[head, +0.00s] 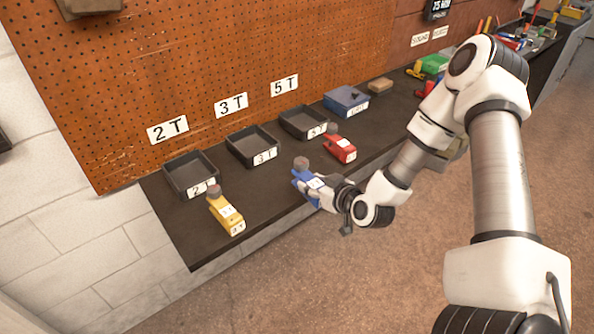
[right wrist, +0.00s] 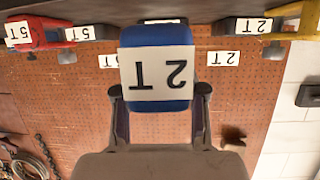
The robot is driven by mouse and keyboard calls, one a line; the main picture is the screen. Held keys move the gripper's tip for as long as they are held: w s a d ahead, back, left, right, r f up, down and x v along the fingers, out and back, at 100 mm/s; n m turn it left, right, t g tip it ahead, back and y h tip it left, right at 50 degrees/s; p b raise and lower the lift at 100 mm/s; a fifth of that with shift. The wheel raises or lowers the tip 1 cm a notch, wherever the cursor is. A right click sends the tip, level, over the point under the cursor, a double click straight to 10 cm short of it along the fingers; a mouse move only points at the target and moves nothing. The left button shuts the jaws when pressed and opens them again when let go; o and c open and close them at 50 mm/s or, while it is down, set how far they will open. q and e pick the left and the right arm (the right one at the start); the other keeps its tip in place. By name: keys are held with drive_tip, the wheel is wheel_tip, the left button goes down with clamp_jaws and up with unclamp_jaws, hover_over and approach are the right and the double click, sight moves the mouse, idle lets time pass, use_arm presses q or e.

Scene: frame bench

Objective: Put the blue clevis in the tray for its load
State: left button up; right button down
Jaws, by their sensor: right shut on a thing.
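The blue clevis (head: 306,181) is in my right gripper (head: 326,192), near the bench's front edge. The right gripper is shut on it; in the right wrist view, the blue clevis (right wrist: 157,72) sits between the two fingers, its white label reading 2T upside down. Three black trays stand in a row on the bench: the 2 T tray (head: 176,183), the 3 T tray (head: 252,146) and the 5 T tray (head: 301,121). All look empty. My left gripper is not in view.
A yellow clevis (head: 224,213) stands before the 2 T tray and a red clevis (head: 340,149) before the 5 T tray. A blue bin (head: 346,101) is right of the trays. Signs hang on the pegboard (head: 190,70). Bare bench lies between the yellow and blue clevises.

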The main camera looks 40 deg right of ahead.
drive_tip(key=s+p, duration=0.1)
drive_tip(key=s, duration=0.4)
drive_tip(key=w+a+r, duration=0.1)
drive_tip(key=w+a, duration=0.2)
drive_tip(key=a, duration=0.6)
drive_tip(key=w+a+r, duration=0.2)
drive_tip(key=w+a, duration=0.1)
drive_tip(key=a, duration=0.7)
drive_tip(key=shift+w+a, duration=0.25)
drive_tip(key=shift+w, duration=0.15)
drive_tip(key=shift+d, duration=0.1)
drive_tip(key=s+d+f, duration=0.1)
drive_tip(key=s+d, duration=0.2)
drive_tip(key=d, duration=0.6)
drive_tip(key=s+d+f, duration=0.1)
drive_tip(key=s+d, duration=0.3)
drive_tip(key=d, duration=0.6)
drive_tip(key=shift+f, duration=0.2)
